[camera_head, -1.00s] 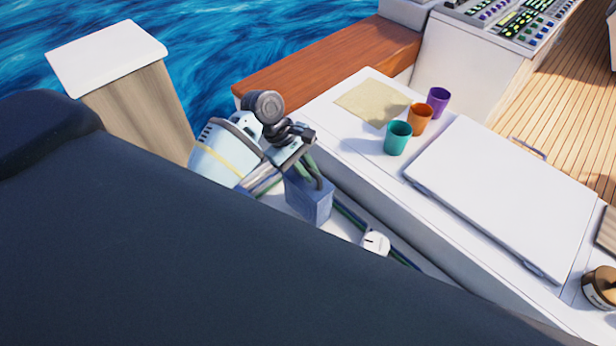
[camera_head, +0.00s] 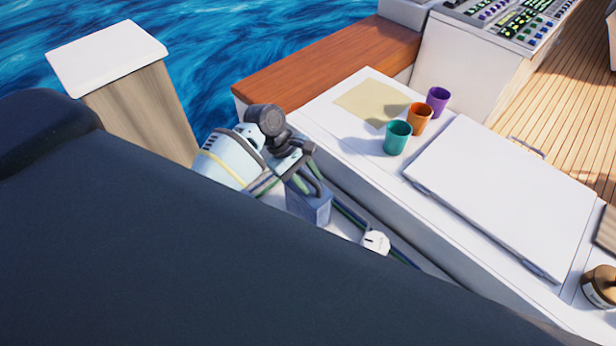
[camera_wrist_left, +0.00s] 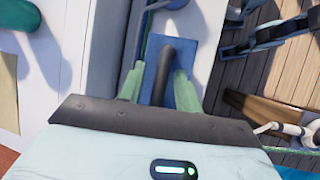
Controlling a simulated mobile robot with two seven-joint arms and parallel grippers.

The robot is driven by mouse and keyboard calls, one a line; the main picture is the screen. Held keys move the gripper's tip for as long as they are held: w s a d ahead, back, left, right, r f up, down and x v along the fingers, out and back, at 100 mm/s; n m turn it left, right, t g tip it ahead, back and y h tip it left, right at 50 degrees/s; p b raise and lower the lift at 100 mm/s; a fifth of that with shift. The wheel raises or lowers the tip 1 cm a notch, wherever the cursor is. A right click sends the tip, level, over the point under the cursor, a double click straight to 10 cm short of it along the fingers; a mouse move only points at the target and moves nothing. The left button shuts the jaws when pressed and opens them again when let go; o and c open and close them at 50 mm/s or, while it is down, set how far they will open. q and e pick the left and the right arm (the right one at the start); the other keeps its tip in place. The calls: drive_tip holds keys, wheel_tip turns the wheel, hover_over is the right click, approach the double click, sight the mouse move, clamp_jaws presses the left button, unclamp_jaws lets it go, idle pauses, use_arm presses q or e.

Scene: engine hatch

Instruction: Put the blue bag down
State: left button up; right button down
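The blue bag (camera_head: 308,206) is a small boxy bag with a dark arched handle. It stands upright on the pale floor of the recess beside the white bench. My left gripper (camera_head: 302,178) is at the top of the bag, around its handle. In the left wrist view, the green fingers of my left gripper (camera_wrist_left: 158,85) are apart, with the dark handle (camera_wrist_left: 178,52) between them and a gap on each side. The blue bag (camera_wrist_left: 148,78) shows below the handle. My right gripper is not in view.
On the bench, a teal cup (camera_head: 397,138), an orange cup (camera_head: 420,119) and a purple cup (camera_head: 438,101) stand near a tan sheet (camera_head: 368,102). A white hatch cover (camera_head: 505,195) lies to their right. A brown jar (camera_head: 600,288) stands at the right edge.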

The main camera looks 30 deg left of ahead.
use_arm(q)
drive_tip(key=v, duration=1.2)
drive_tip(key=shift+r, duration=0.1)
drive_tip(key=s+d+f+m+y, duration=0.2)
drive_tip(key=s+d+f+m, duration=0.2)
drive_tip(key=s+f+m, duration=0.55)
drive_tip(key=s+d+f+m+t+y, duration=0.1)
drive_tip(key=s+f+m+y, duration=0.15)
drive_tip(key=s, duration=0.55)
drive_tip(key=s+d+f+m+t+y, duration=0.1)
drive_tip(key=s+f+m, duration=0.15)
drive_tip(key=s, duration=0.65)
wheel_tip(320, 180, down, 8)
drive_tip(key=w+d+m+t+h, duration=0.1)
drive_tip(key=w+t, duration=0.1)
drive_tip(key=t, duration=0.5)
drive_tip(key=shift+w+d, duration=0.3)
drive_tip(key=shift+w, duration=0.05)
drive_tip(key=shift+r, duration=0.1)
